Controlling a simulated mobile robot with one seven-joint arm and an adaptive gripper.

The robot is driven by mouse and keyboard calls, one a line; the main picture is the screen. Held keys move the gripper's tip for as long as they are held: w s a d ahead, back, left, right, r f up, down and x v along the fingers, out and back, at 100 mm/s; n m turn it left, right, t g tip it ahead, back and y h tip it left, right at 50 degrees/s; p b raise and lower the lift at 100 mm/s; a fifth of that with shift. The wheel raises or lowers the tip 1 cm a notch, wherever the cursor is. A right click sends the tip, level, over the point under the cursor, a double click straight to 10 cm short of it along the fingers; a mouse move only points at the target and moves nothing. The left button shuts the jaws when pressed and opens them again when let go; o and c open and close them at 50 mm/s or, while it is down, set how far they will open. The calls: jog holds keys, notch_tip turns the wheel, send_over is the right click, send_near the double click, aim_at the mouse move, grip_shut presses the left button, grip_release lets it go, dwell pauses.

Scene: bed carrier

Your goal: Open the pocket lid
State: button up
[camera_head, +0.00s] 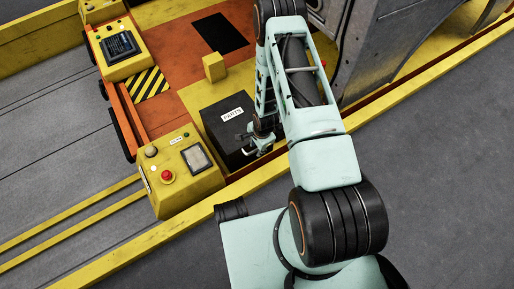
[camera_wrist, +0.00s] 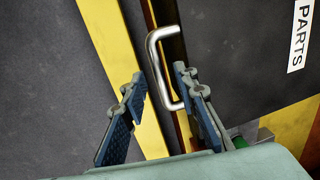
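The pocket lid is the dark top labelled PARTS (camera_head: 226,112), on a black box beside the yellow control console in the head view. In the wrist view the dark lid (camera_wrist: 235,60) fills the upper right, with its white label at the right edge. A silver U-shaped handle (camera_wrist: 153,65) stands out from the lid's edge. My gripper (camera_wrist: 158,85) is open, with its two blue-padded fingers on either side of the handle's lower part. The right finger is close to the handle; contact cannot be told. In the head view my gripper (camera_head: 262,142) is at the box's right side, partly hidden by my arm.
A yellow console (camera_head: 185,172) with a red button and screen stands left of the box. A yellow rail (camera_head: 290,160) runs along the near edge. A small yellow block (camera_head: 214,67) is behind the box. Grey floor is clear at the lower right.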

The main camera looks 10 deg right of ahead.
grip_shut()
jog(key=shift+r, duration=0.15)
